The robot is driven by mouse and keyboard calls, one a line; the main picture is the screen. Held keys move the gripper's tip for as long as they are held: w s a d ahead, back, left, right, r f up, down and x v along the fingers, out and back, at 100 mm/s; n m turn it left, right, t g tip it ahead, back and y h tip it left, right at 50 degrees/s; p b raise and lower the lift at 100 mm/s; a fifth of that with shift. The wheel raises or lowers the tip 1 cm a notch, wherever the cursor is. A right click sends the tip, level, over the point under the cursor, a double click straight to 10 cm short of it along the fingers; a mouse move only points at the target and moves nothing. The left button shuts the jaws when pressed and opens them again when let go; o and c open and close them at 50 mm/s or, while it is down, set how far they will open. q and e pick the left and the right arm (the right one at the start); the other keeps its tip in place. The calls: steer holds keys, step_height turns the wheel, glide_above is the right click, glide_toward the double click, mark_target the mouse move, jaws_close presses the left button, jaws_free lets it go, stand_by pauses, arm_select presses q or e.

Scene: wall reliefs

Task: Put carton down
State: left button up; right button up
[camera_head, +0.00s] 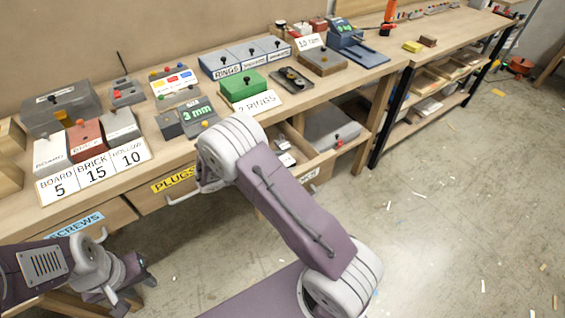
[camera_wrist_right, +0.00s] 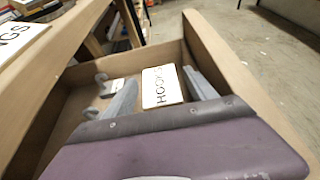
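A small white carton (camera_wrist_right: 163,87) with the black word HOOKS lies inside an open wooden drawer (camera_wrist_right: 225,60) in the right wrist view. My right gripper (camera_wrist_right: 160,82) reaches into the drawer with its two grey fingers apart, one on each side of the carton. A gap shows between the left finger and the carton; the right finger is close to its edge, and contact there is unclear. In the head view my right arm hides most of that gripper. The open drawer (camera_head: 322,167) shows beside it. My left gripper (camera_head: 146,276) is low at the left, its fingers unclear.
The workbench (camera_head: 143,148) carries a green box (camera_head: 242,85), grey boxes and number cards. Closed drawers labelled SCREWS (camera_head: 77,226) and PLUGS (camera_head: 173,179) are below. A second bench (camera_head: 440,58) stands at the back right. The floor (camera_head: 450,200) at right is mostly clear, with scraps.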

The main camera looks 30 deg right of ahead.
steer(key=shift+a+r, duration=0.15)
steer(key=shift+r, duration=0.15)
steer(key=p+v, duration=0.1)
steer(key=v, duration=1)
steer(key=shift+a+r, duration=0.15)
steer(key=shift+a, duration=0.15)
steer(key=shift+s, duration=0.1)
